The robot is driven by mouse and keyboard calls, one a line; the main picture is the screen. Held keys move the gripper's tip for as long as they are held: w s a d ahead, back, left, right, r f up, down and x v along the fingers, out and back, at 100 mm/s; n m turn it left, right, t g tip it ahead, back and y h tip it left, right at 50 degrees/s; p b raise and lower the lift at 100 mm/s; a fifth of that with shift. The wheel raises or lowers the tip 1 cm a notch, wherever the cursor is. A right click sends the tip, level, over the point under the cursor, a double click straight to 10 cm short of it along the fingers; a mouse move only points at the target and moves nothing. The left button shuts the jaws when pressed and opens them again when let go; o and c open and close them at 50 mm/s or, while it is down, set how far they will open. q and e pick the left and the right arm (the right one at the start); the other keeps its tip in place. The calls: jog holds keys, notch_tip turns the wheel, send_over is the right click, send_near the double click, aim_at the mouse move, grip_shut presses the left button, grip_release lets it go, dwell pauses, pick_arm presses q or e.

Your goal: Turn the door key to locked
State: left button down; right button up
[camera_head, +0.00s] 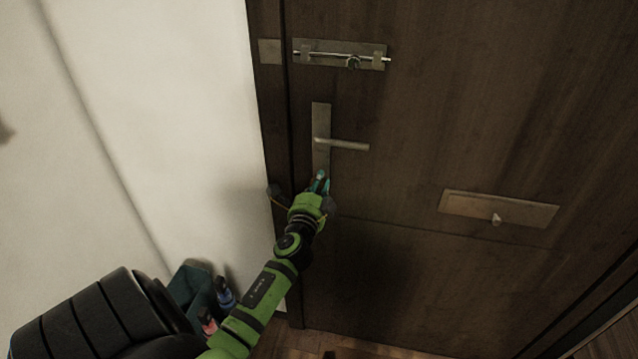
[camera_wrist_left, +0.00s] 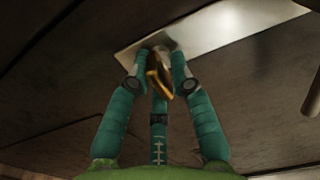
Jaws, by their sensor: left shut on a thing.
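The dark wooden door (camera_head: 430,120) fills the head view's right side. Its metal handle plate (camera_head: 320,120) carries a lever handle (camera_head: 345,145) pointing right. My left gripper (camera_head: 321,180) is at the plate's lower end, below the lever. In the left wrist view, the teal fingers of my left gripper (camera_wrist_left: 160,72) are closed around a small brass-coloured key (camera_wrist_left: 158,82) at the end of the metal plate (camera_wrist_left: 215,30). The fingers hide part of the key, and I cannot tell its exact turn angle. My right gripper is not in view.
A sliding bolt (camera_head: 340,54) is mounted above the handle, and a letter plate (camera_head: 498,210) is to the right. A pale wall (camera_head: 150,110) stands left of the door. A dark bin-like container (camera_head: 190,285) with items sits low beside my left arm.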

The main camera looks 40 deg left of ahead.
pick_arm(q)
jog(key=shift+s+f, duration=0.1)
jog(key=shift+f, duration=0.3)
jog(key=c, duration=1.2)
grip_release()
jog(key=shift+r, duration=0.15)
jog(key=v, duration=1.2)
